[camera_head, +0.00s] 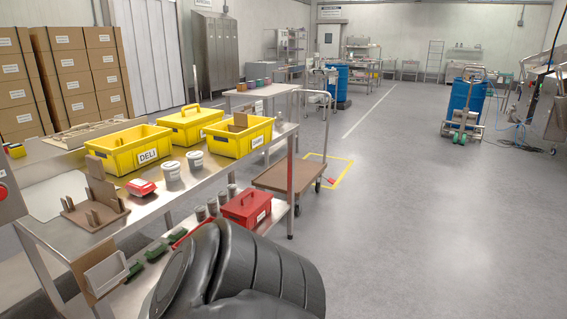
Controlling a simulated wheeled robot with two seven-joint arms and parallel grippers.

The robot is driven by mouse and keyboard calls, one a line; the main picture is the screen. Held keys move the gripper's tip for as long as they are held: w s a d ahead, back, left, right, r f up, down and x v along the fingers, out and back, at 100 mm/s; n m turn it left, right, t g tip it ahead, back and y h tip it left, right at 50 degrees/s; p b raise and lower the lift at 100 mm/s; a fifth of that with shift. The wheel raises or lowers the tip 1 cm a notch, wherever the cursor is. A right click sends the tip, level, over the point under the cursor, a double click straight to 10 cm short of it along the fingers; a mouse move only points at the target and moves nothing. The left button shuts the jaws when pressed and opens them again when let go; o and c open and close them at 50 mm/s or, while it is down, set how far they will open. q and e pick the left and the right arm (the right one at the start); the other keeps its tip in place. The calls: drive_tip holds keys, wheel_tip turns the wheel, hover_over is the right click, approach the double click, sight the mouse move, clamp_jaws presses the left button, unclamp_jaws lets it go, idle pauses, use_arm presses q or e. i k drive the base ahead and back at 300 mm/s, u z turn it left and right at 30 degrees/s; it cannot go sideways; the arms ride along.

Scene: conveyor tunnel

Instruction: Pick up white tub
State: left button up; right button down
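Two white tubs stand side by side on the steel table (160,205), in front of the yellow bins. The nearer white tub (171,171) is on the left, and the other white tub (195,160) is just to its right and a little farther back. Both look upright and have dark printing on their sides. A black part of my own arm fills the bottom middle of the head view. Neither gripper shows, and nothing is seen touching the tubs.
A yellow DELI bin (115,160), a lidded yellow box (189,135) and another yellow bin (258,133) stand behind the tubs. A red package (141,187) and brown wooden holder (97,215) are left. A red box (246,209) sits lower right.

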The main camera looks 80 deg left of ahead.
sight(171, 169)
drive_tip(key=u, duration=3.3)
